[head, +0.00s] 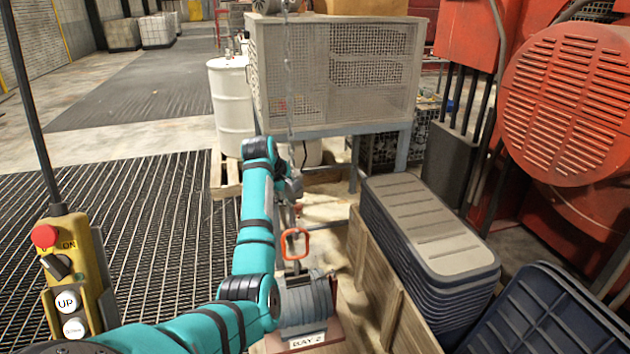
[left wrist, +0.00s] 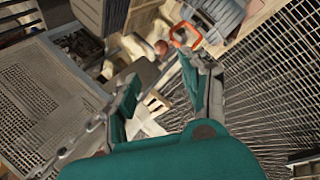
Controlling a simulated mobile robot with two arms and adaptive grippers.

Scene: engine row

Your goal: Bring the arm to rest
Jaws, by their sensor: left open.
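My left arm comes in from the lower left and bends over the middle of the head view. Its gripper (head: 288,187) is small and partly hidden there, beside a hanging chain (head: 290,90). In the left wrist view the two fingers of my left gripper (left wrist: 166,80) stand apart with nothing held between them. An orange loop (head: 295,243) is below the gripper, just above a grey ribbed unit (head: 308,300) marked BAY 2. The loop also shows beyond the fingertips in the left wrist view (left wrist: 185,35). Whether it is linked to the unit is unclear. My right gripper is out of view.
A yellow pendant (head: 72,272) with a red button hangs at left. A mesh-sided cage (head: 335,75) and white drum (head: 232,105) stand behind. Stacked grey lids (head: 425,225), a wooden crate (head: 375,285) and a blue bin (head: 550,315) crowd the right. Grated floor (head: 150,230) is open at left.

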